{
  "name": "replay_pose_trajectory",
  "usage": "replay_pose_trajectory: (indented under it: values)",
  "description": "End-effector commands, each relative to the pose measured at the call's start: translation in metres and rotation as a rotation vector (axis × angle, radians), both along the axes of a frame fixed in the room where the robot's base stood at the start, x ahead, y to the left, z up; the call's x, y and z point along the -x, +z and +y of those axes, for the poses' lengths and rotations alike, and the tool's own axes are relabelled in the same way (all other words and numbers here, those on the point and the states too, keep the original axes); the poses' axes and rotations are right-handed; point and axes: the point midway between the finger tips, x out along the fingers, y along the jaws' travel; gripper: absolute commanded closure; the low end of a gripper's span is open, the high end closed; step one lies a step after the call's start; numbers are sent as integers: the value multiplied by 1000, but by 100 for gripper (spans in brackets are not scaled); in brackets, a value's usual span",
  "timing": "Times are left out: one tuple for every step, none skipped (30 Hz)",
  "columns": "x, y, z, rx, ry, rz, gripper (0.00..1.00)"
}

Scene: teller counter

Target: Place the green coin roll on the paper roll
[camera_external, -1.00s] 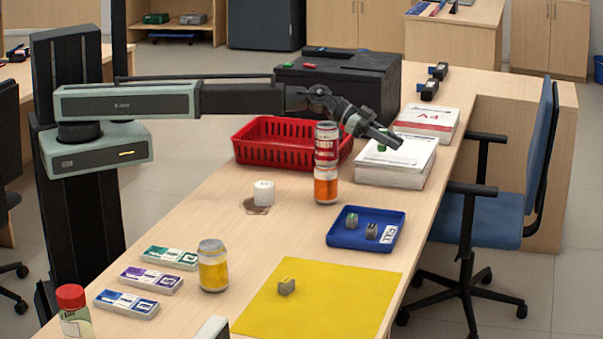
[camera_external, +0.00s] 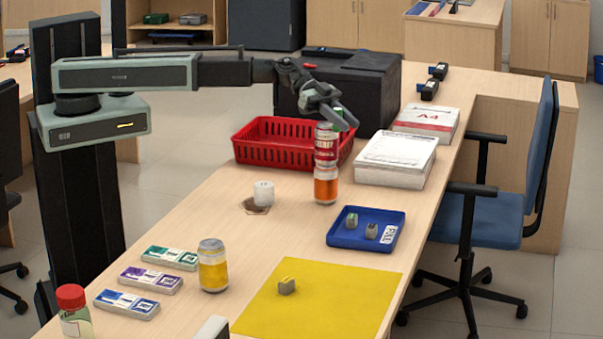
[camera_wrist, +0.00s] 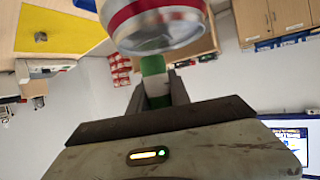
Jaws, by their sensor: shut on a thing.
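My gripper (camera_external: 338,116) is up beside the top of a stack of two cans, shut on the green coin roll (camera_external: 338,110). In the wrist view the green coin roll (camera_wrist: 153,67), with a white band, sits between the fingers. The red-and-white upper can (camera_wrist: 160,28) looms very close to it there; I cannot tell whether they touch.
The red-and-white can (camera_external: 326,143) stands on an orange can (camera_external: 326,187). A red basket (camera_external: 275,155) is behind the paper roll. Paper stacks (camera_external: 397,158), a blue tray (camera_external: 335,239) and a yellow mat (camera_external: 330,300) lie right. Counter left of the paper roll is clear.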

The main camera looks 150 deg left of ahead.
Motion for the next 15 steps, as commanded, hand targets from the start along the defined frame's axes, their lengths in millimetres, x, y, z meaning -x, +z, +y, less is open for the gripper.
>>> replay_pose_trajectory:
  values:
    - [1,11,-20,1,-38,-1,100]
    - [5,3,-28,-1,-64,-1,100]
    - [13,-7,-39,1,-108,0,100]
    - [18,-11,-48,0,-140,-1,100]
    - [23,-14,-57,0,-173,-2,100]
    - [31,-26,-66,0,-215,0,100]
    - [38,-33,-74,1,-251,1,100]
    - [45,-39,-82,-1,-287,2,100]
    - [55,-48,-94,0,-338,1,100]
    - [62,-54,-104,-1,-377,0,100]
    - [71,-61,-114,-1,-417,0,100]
    - [81,-68,-126,-1,-471,-2,100]
    - [89,-73,-135,-2,-508,-4,100]
    - [96,-77,-143,-1,-542,-6,100]
    - [104,-81,-153,-1,-583,-9,100]
